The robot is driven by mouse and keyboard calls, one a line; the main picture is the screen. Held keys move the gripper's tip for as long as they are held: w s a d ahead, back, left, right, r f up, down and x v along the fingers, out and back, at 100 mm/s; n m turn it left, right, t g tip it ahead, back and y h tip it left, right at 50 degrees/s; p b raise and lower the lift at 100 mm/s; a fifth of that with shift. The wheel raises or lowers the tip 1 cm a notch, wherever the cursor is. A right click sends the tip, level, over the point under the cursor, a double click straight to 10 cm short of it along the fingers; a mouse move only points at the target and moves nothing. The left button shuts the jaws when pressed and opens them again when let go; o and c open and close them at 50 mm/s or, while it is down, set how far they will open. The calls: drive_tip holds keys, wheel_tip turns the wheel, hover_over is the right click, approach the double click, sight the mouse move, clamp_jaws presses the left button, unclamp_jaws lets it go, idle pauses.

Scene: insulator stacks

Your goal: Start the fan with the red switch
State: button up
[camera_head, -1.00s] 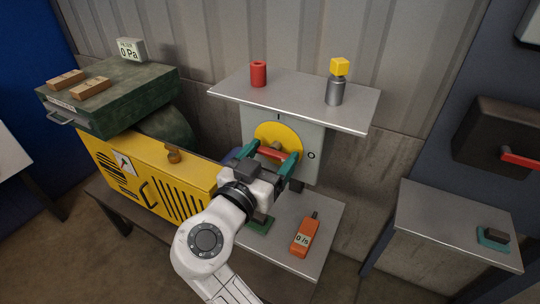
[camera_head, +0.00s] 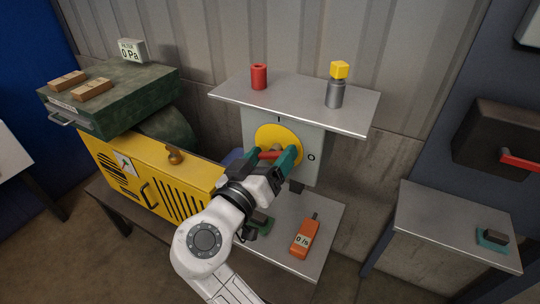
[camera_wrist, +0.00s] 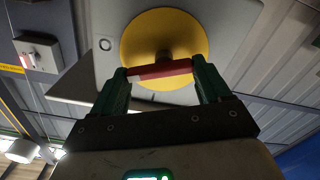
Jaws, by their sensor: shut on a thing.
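The red switch is a red bar handle (camera_head: 269,155) on a round yellow disc (camera_head: 278,134), fixed to a grey plate (camera_head: 312,140) marked I at the top and O at the right. My gripper (camera_head: 273,157) reaches it from the front, with its two green fingers at opposite ends of the bar. In the wrist view, the fingers of my gripper (camera_wrist: 163,76) close on the ends of the red bar (camera_wrist: 160,69), and a dark stem joins it to the disc. The yellow fan housing (camera_head: 150,170) stands at the left. An orange meter (camera_head: 304,238) appears to read 0 /s.
A metal shelf (camera_head: 295,98) juts out above the switch, carrying a red cylinder (camera_head: 259,77) and a grey post with a yellow cube (camera_head: 339,70). A filter display (camera_head: 131,50) reads 0 Pa. Another red-handled box (camera_head: 500,140) hangs at the right.

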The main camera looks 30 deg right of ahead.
drive_tip(key=n, duration=0.2)
drive_tip(key=n+p, duration=0.1)
drive_tip(key=shift+w+a+r+n, duration=0.1)
drive_tip(key=shift+r+n, duration=0.05)
drive_tip(key=shift+n, duration=0.25)
drive_tip(key=n+p, duration=0.2)
drive_tip(key=n, duration=0.1)
drive_tip(key=shift+w+a+n+p, duration=0.1)
drive_tip(key=shift+n+p, duration=0.2)
drive_tip(key=shift+p, duration=0.05)
drive_tip(key=n+p, duration=0.2)
drive_tip(key=n, duration=0.2)
drive_tip(key=shift+w+a+p, duration=0.1)
drive_tip(key=shift+w+p, duration=0.05)
drive_tip(key=shift+p, duration=0.25)
drive_tip(key=shift+n+p, duration=0.55)
drive_tip(key=shift+n, duration=0.25)
drive_tip(key=shift+f, duration=0.25)
drive_tip(key=o, duration=1)
drive_tip(key=b+v, duration=0.2)
drive_tip(key=v, duration=0.8)
drive_tip(key=shift+s+a+b, duration=0.2)
drive_tip(key=shift+a+b, duration=0.1)
drive_tip(key=shift+a, duration=0.05)
